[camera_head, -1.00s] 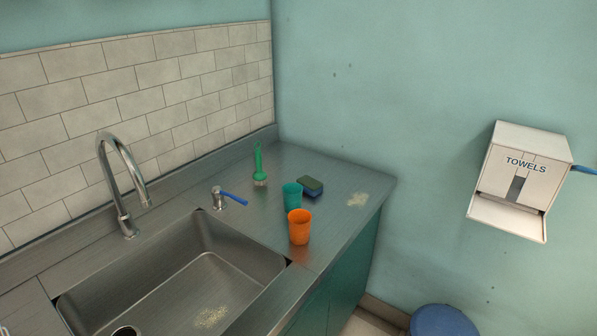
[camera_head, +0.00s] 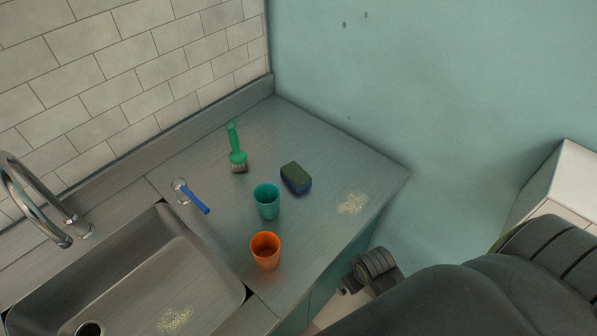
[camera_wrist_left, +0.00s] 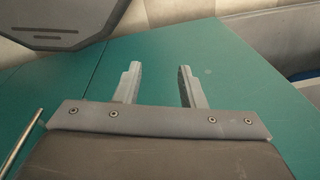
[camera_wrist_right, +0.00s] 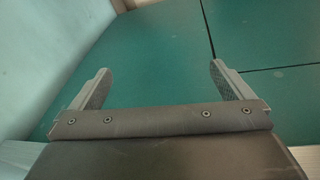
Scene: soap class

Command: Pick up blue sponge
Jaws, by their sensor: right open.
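The blue sponge (camera_head: 297,178) has a dark green top and a blue lower side. It lies on the metal counter in the head view, just behind and right of the teal cup. My right gripper (camera_wrist_right: 160,85) shows in the right wrist view with its fingers wide apart and nothing between them, facing the teal cabinet front. My left gripper (camera_wrist_left: 157,85) shows in the left wrist view, fingers apart and empty, also before teal panels. Neither gripper's fingers show in the head view; neither wrist view shows the sponge.
On the counter (camera_head: 318,142) stand a teal cup (camera_head: 267,201) and an orange cup (camera_head: 265,251). Crumbs (camera_head: 352,204) lie right of the sponge.

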